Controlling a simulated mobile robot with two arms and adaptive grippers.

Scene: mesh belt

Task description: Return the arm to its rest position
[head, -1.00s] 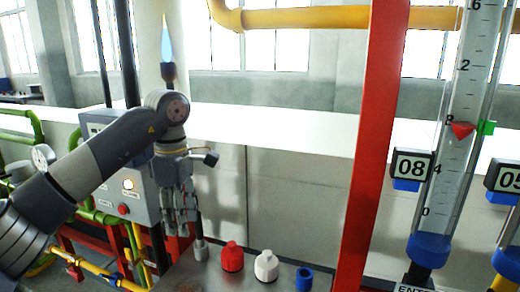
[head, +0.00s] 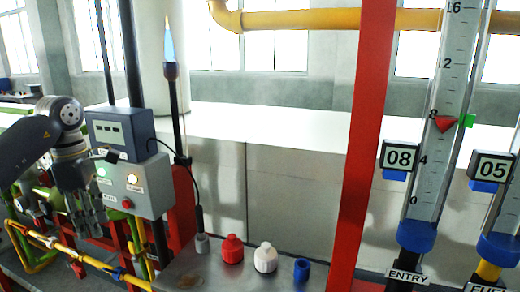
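My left arm comes in from the left edge. My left gripper (head: 88,215) hangs fingers down at the left, in front of the yellow and green pipes and left of the grey control box (head: 150,185). Its fingers look slightly parted with nothing seen between them, but the view is too small to tell their state surely. My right gripper is not in the picture.
A metal bench (head: 215,268) holds a red bottle (head: 232,250), a white bottle (head: 265,258) and a blue cup (head: 302,271). A red post (head: 362,150) stands right of them. Glass gauge tubes (head: 432,130) stand at the right. A burner flame (head: 169,45) shows above a dark rod.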

